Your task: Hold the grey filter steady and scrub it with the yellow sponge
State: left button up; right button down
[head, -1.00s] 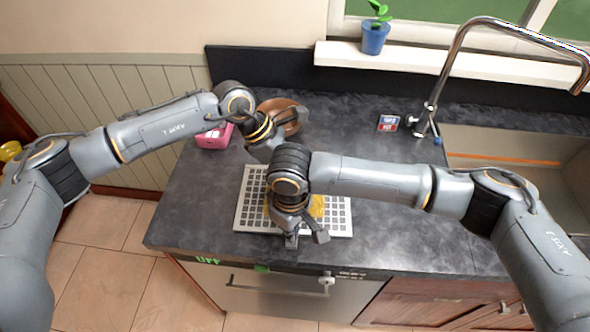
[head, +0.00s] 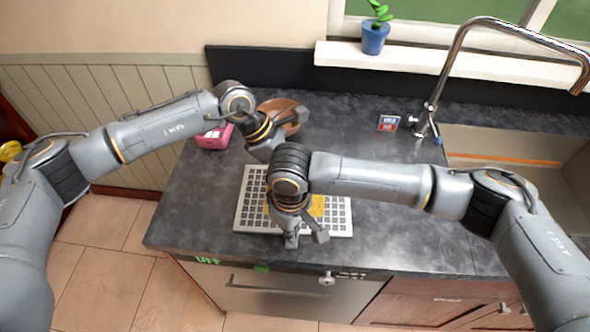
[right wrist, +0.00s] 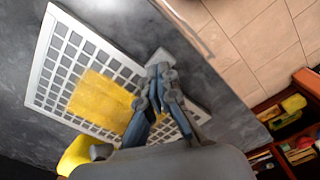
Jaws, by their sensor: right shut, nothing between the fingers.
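The grey filter (head: 340,220), a flat square grid, lies on the dark counter near its front edge. A flat yellow area (head: 317,206) covers part of its middle and shows in the right wrist view (right wrist: 100,100). A thicker yellow piece (right wrist: 80,154) shows at that view's lower left; I cannot tell which yellow thing is the sponge. My right gripper (head: 304,239) is shut and empty over the filter's front part, its fingers beside the yellow area in the wrist view (right wrist: 155,85). My left gripper (head: 287,120) is near the brown bowl; its fingertips are unclear.
The brown bowl (head: 296,107) and a pink box (head: 213,137) stand behind the filter. A small blue and red box (head: 388,123) lies near the tap (head: 430,110). The sink (head: 520,150) is at the right. The counter right of the filter is clear.

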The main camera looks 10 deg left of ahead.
jog(key=shift+s+f, duration=0.1)
jog(key=shift+f, duration=0.75)
dwell(0.3)
pick_arm(q)
send_over(265, 201)
pick_arm(e)
jog(key=shift+s+d+f, duration=0.1)
pick_arm(q)
jog(key=shift+a+f, duration=0.1)
jog(key=shift+f, duration=2.75)
jog(key=shift+f, duration=0.65)
jog(key=shift+w+d, duration=0.15)
jog(key=shift+d, duration=3.4)
jog(key=shift+w+d, duration=0.1)
jog(key=shift+d, duration=3.4)
jog(key=shift+w+d, duration=0.15)
jog(key=shift+d, duration=0.4)
